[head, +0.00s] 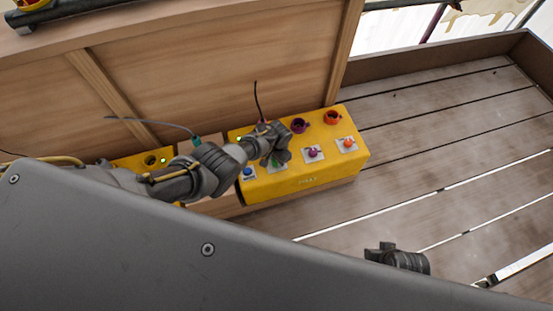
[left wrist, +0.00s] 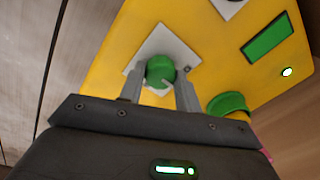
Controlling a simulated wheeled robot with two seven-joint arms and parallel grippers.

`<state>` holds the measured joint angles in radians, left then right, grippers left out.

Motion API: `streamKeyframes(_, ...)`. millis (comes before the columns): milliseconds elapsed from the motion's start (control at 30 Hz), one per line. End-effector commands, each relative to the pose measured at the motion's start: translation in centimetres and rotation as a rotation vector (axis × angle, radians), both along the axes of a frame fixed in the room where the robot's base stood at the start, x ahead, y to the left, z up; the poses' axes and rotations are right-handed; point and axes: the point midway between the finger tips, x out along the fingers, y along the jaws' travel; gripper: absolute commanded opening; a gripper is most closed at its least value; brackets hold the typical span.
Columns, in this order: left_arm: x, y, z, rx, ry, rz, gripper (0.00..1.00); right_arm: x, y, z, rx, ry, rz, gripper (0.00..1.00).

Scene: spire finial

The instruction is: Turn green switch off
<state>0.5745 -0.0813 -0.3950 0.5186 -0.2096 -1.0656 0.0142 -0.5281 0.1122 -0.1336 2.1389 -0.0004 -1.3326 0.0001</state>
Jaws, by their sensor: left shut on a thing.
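The green switch (left wrist: 160,70) is a round green knob on a white square plate on the yellow box (head: 318,180). In the left wrist view my left gripper (left wrist: 160,82) has one finger on each side of the knob and is shut on it. In the head view my left gripper (head: 276,158) hides most of the green switch and its plate. My right gripper (head: 400,259) shows partly at the lower right, apart from the box; its fingers cannot be made out.
A blue knob (head: 248,172), a purple knob (head: 313,153) and an orange knob (head: 347,143) sit along the same box. A small green light (left wrist: 287,71) glows on the box. A wooden wall (head: 210,70) stands behind. The plank floor (head: 440,150) to the right is clear.

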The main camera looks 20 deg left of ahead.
Motion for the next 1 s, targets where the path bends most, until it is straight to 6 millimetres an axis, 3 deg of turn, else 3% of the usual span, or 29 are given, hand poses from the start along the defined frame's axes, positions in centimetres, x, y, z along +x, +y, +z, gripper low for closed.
streamKeyframes(367,0.22,-0.14,0.13,-0.004,-0.006,0.005,0.10,0.01,0.03,-0.03,0.000,0.000,0.000,0.36)
streamKeyframes(400,0.23,-0.15,0.13,-0.004,-0.006,0.005,0.34,0.01,0.03,-0.03,0.001,-0.001,0.000,0.36)
streamKeyframes(567,0.17,-0.09,0.10,-0.003,-0.004,0.005,0.55,0.04,0.05,0.02,0.001,-0.002,0.000,0.36)
streamKeyframes(933,0.07,-0.01,0.42,-0.002,-0.003,0.005,0.55,0.12,0.09,0.37,0.002,-0.007,0.000,0.36)
streamKeyframes(1000,0.06,-0.02,0.89,-0.002,-0.003,0.004,0.55,-0.03,0.09,-0.59,0.001,0.003,0.003,0.36)
